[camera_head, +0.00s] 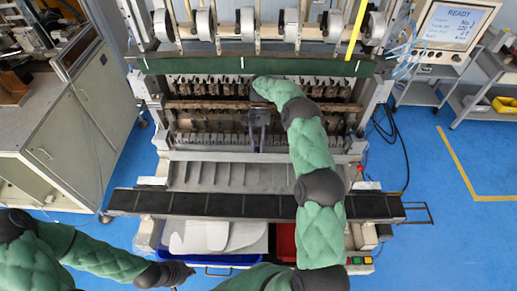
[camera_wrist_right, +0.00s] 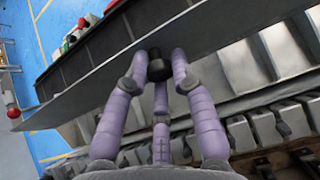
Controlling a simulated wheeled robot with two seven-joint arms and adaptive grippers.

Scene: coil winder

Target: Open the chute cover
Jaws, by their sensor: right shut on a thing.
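The chute cover (camera_head: 252,156) shows in the head view as a long, narrow pale-grey strip across the machine. In the right wrist view it is a wide grey panel (camera_wrist_right: 215,35) seen at a slant. A black knob (camera_wrist_right: 158,67) sits on it. My right gripper (camera_head: 260,140) reaches over the machine, and its purple fingers (camera_wrist_right: 160,75) are closed around the knob. The exact tilt of the cover is hard to tell. My left gripper (camera_head: 180,272) is low at the left, dark and small, away from the cover; its fingers are unclear.
Ribbed grey chute channels (camera_head: 225,178) lie in front of the strip. A black bar (camera_head: 160,203) crosses the machine's front, with a blue tray (camera_head: 210,259) and a red bin (camera_head: 286,242) below. A green beam (camera_head: 200,66) spans above. A grey cabinet (camera_head: 85,100) stands left.

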